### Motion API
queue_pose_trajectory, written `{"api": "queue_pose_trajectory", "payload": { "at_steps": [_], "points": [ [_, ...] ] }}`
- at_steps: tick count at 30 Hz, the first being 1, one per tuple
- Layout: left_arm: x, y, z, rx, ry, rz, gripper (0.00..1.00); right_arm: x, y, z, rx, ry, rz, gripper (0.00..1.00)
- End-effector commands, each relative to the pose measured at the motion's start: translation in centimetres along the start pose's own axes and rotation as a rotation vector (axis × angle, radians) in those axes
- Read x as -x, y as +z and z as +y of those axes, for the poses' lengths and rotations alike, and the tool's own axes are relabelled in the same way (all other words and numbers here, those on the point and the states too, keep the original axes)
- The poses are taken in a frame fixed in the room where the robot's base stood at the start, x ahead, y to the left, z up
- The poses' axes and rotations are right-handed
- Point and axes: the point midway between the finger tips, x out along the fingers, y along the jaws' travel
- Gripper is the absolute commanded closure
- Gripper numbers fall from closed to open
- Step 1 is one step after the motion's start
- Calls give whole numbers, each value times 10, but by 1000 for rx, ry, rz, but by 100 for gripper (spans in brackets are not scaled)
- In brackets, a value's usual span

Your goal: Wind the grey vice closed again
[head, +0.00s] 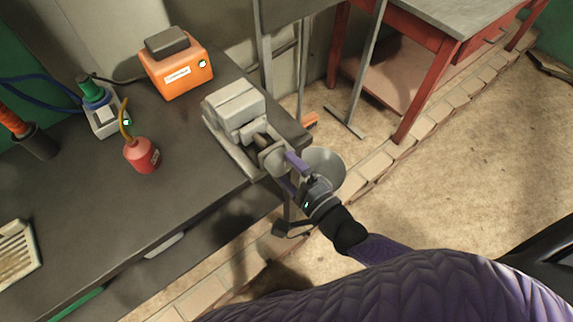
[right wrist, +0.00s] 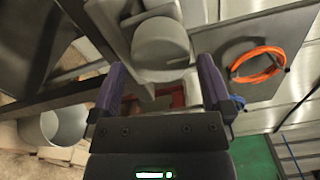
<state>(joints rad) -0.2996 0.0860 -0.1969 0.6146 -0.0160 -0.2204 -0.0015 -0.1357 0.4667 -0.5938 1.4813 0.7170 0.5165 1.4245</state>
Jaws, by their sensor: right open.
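The grey vice (head: 232,102) is mounted at the right end of the dark workbench, its screw end pointing toward my right gripper. My right gripper (head: 292,174) is just off that screw end, past the bench edge, with its purple fingers apart. In the right wrist view my right gripper (right wrist: 158,88) is open, and the round grey end of the vice (right wrist: 160,43) is ahead of the gap between the fingers. I see nothing clearly held, and I cannot tell whether a finger touches the vice. The jaw gap is hard to make out. My left gripper is not in view.
The workbench (head: 95,215) carries an orange box (head: 178,75), a red oil can (head: 141,155) and a green-capped bottle (head: 95,92). A grey bucket (head: 325,168) stands below, close to my right gripper. A red-legged table (head: 440,50) is at the back. Open floor lies right.

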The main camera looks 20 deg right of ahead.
Motion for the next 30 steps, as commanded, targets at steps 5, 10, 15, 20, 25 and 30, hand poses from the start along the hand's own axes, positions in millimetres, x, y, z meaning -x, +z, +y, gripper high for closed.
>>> {"api": "queue_pose_trajectory", "payload": {
  "at_steps": [5, 10, 15, 20, 25, 30],
  "points": [
    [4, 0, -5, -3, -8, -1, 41, 41, 0, 0, 0, 7, -1, 0],
    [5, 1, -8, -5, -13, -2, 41, 74, 0, 0, 0, 4, 0, 0],
    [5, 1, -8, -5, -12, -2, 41, 84, 0, 0, 0, 1, 0, 0],
    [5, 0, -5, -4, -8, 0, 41, 84, 0, 0, 0, 1, 0, 0],
    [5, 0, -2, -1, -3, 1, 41, 84, 0, 0, 0, 1, 0, 0],
    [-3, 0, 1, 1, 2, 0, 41, 91, -19, 57, 292, 185, 21, 0]
  ]
}}
